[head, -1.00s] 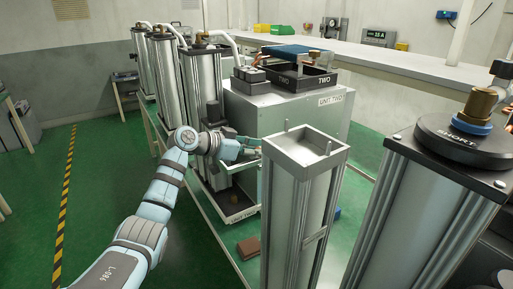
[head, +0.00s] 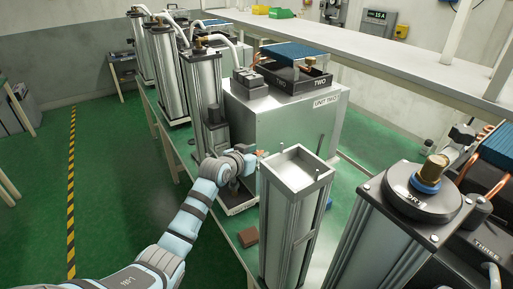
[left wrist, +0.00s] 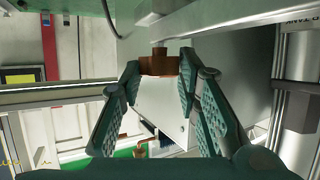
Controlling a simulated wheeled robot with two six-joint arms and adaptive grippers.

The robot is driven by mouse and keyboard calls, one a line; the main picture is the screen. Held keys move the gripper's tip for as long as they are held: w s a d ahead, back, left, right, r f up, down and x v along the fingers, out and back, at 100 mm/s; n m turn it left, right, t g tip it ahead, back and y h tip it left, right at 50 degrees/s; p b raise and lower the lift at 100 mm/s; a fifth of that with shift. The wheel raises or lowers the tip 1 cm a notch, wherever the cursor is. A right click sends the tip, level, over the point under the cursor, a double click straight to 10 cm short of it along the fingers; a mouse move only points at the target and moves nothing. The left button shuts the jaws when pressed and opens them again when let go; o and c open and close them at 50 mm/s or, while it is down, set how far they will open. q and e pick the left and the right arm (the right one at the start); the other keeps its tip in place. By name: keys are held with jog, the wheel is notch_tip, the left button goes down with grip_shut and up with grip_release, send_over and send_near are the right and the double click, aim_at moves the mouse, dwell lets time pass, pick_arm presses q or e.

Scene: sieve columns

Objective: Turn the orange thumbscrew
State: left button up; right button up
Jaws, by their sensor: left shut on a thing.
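The orange thumbscrew (left wrist: 158,65) sits on a short pale stem under a grey bracket in the left wrist view. My left gripper (left wrist: 158,80) has one finger pad on each side of it and is shut on it. In the head view my left gripper (head: 254,160) is low at the front of the grey unit two box (head: 283,118), with a small orange spot (head: 261,153) at its tips. The fingers partly hide the contact there. My right gripper is not in view.
An open-topped square column (head: 297,172) stands just right of my left gripper. A column with a black cap (head: 421,193) is further right. Tall sieve columns (head: 205,90) stand behind on the left. A brown block (head: 248,237) lies on the green surface. The left floor is clear.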

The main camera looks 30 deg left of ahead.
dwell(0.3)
pick_arm(q)
jog(key=o, duration=1.2)
jog(key=shift+c, duration=0.2)
jog(key=v, duration=1.2)
jog(key=shift+f, duration=0.1)
jog(key=shift+s, duration=0.1)
